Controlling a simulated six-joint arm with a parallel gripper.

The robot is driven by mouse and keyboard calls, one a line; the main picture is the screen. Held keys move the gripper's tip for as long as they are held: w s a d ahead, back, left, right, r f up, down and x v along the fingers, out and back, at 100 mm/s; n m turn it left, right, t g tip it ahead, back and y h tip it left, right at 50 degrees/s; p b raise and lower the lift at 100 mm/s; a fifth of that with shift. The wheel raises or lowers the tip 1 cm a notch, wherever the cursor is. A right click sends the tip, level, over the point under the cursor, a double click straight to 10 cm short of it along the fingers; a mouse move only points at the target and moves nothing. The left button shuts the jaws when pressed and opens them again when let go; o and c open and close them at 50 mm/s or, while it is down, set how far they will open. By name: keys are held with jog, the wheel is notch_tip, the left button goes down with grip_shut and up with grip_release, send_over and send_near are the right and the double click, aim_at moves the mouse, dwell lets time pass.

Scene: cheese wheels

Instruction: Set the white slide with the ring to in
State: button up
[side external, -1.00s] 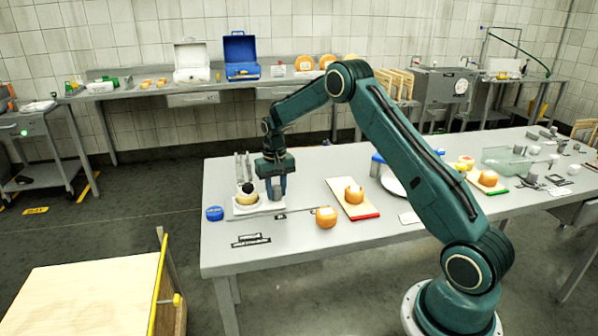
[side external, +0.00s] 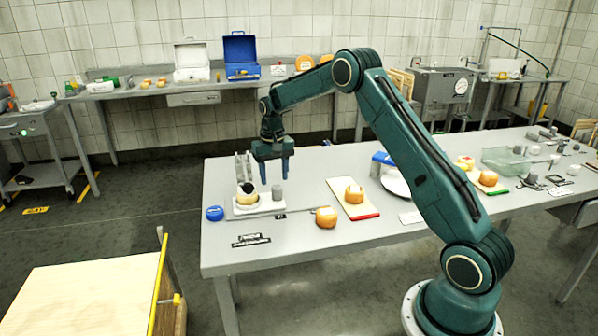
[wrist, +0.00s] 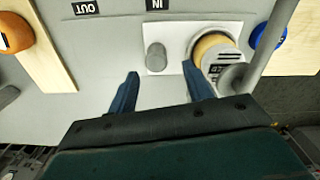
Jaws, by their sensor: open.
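The white slide (wrist: 180,70) lies flat on the grey table in the wrist view, its upright grey knob (wrist: 155,56) level with the black IN label (wrist: 157,4). The OUT label (wrist: 87,8) is further left. A pale yellow cheese wheel (wrist: 207,42) with a white top sits at the slide's right end; the ring around it is only partly visible. In the side view the slide (side external: 266,210) is at the table's left end. My gripper (side external: 276,183) is open and empty above the knob (side external: 277,193), clear of it.
A blue round item (side external: 214,213) lies left of the slide. An orange cheese wheel (side external: 326,217) stands to its right, near a wooden board (side external: 340,190) bearing another. Grey upright posts (side external: 243,165) stand just behind the slide.

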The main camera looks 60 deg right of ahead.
notch_tip(320, 180, up, 8)
jog(key=shift+r, duration=0.25)
jog(key=shift+a, duration=0.1)
dwell(0.4)
jog(key=s+a+r+n+t, duration=0.3)
jog(key=s+a+r, duration=1)
jog(key=s+r, duration=0.1)
jog(key=s+a+f+n+t, duration=0.1)
jog(key=s+a+f+n, duration=0.1)
jog(key=s, duration=0.8)
jog(key=s+a+f+n+t, duration=0.1)
jog(key=s+a, duration=0.4)
jog(key=s, duration=0.6)
jog(key=shift+a+f+n+t, duration=0.3)
jog(key=shift+f+n, duration=0.1)
jog(key=shift+f, duration=0.1)
